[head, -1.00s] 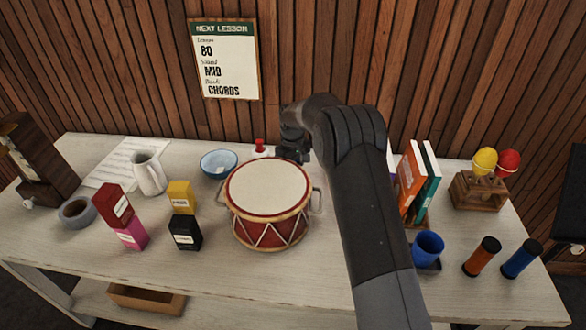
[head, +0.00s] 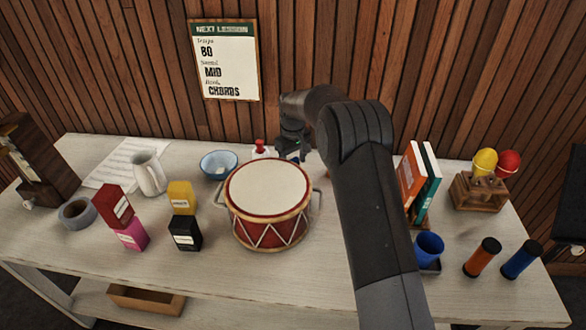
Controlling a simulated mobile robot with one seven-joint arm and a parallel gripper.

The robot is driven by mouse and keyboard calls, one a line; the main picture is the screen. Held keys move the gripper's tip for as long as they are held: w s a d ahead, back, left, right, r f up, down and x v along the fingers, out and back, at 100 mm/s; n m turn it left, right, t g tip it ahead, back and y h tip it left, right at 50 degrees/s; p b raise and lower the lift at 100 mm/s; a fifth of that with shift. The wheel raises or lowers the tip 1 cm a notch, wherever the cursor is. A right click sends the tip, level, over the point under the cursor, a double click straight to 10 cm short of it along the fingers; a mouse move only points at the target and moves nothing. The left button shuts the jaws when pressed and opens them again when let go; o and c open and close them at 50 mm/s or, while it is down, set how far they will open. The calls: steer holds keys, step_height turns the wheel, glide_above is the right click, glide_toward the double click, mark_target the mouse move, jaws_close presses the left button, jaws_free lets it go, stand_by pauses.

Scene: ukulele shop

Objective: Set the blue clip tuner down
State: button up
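My gripper (head: 290,153) is over the back of the table, just behind the red drum (head: 262,228). Its fingers are small, dark and partly hidden by the drum's rim, so I cannot see whether they are open or shut. I cannot make out the blue clip tuner anywhere; it may be hidden at the fingers or behind the drum or my arm. A small green spot shows on the dark gripper body.
A red-topped white object (head: 260,149) stands just left of my gripper, beside a blue bowl (head: 219,163). Books (head: 413,178), a blue cup (head: 428,248) and a wooden maraca holder (head: 480,192) stand right of my arm.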

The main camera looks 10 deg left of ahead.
step_height(320, 180, up, 8)
steer(key=shift+r, duration=0.15)
steer(key=s+d+r+m+t, duration=0.3)
steer(key=s+d+r+m, duration=0.1)
steer(key=s+d+r, duration=1.25)
steer(key=s+d+f+m+t, duration=0.1)
steer(key=s+d, duration=0.3)
steer(key=s, duration=0.9)
steer(key=s+d+m+t, duration=0.1)
steer(key=s+d+m, duration=0.2)
steer(key=s, duration=1)
steer(key=shift+s+d+f+m+t, duration=0.15)
steer(key=shift+d+f+m+t, duration=0.15)
steer(key=shift+d+f+m, duration=0.15)
steer(key=shift+a+r, duration=0.1)
